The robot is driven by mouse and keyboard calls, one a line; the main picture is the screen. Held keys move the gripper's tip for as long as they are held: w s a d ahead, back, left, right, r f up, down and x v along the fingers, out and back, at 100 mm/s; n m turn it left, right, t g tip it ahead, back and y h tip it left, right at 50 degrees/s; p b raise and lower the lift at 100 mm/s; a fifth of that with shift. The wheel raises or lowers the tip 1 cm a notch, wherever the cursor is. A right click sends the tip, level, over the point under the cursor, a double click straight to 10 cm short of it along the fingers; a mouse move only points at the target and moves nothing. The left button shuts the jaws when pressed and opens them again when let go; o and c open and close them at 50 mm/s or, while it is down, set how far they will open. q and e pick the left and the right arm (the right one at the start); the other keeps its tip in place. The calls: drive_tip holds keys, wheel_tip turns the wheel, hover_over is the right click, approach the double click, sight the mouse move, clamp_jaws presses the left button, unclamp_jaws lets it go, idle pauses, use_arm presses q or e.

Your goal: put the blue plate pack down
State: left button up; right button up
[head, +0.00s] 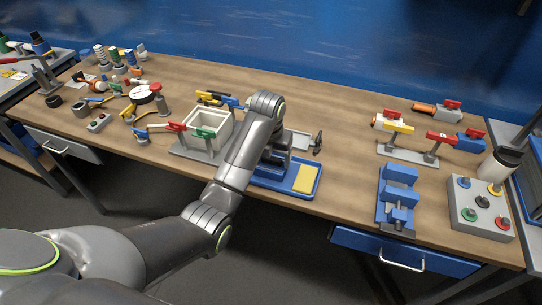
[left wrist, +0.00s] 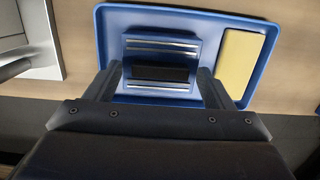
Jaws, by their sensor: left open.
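The blue plate pack (left wrist: 160,48), with pale metal strips and a dark middle block, lies in the shallow blue tray (left wrist: 105,35) in the left wrist view. My left gripper (left wrist: 160,75) is open, with one finger on each side of the pack and a gap at both. The tray also shows in the head view (head: 284,188), at the table's front edge. There my left gripper (head: 275,160) is over the tray's left part, and my own arm mostly hides the pack. My right gripper is in neither view.
A yellow pad (head: 305,179) fills the tray's right side. A pale open-topped tank (head: 208,130) stands close left of my arm. A blue vise (head: 396,195) and a button box (head: 480,208) stand to the right. Bare tabletop lies between tray and vise.

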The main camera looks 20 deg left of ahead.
sight(271, 159)
use_arm(q)
drive_tip(key=shift+r, duration=0.15)
drive_tip(key=shift+r, duration=0.3)
wheel_tip(271, 159, up, 3)
drive_tip(key=shift+s+r+p, duration=0.15)
drive_tip(key=shift+p, duration=0.4)
wheel_tip(271, 159, up, 8)
drive_tip(key=s+p, duration=0.1)
drive_tip(key=p, duration=0.7)
drive_tip(key=shift+p, duration=0.3)
drive_tip(key=shift+s, duration=0.15)
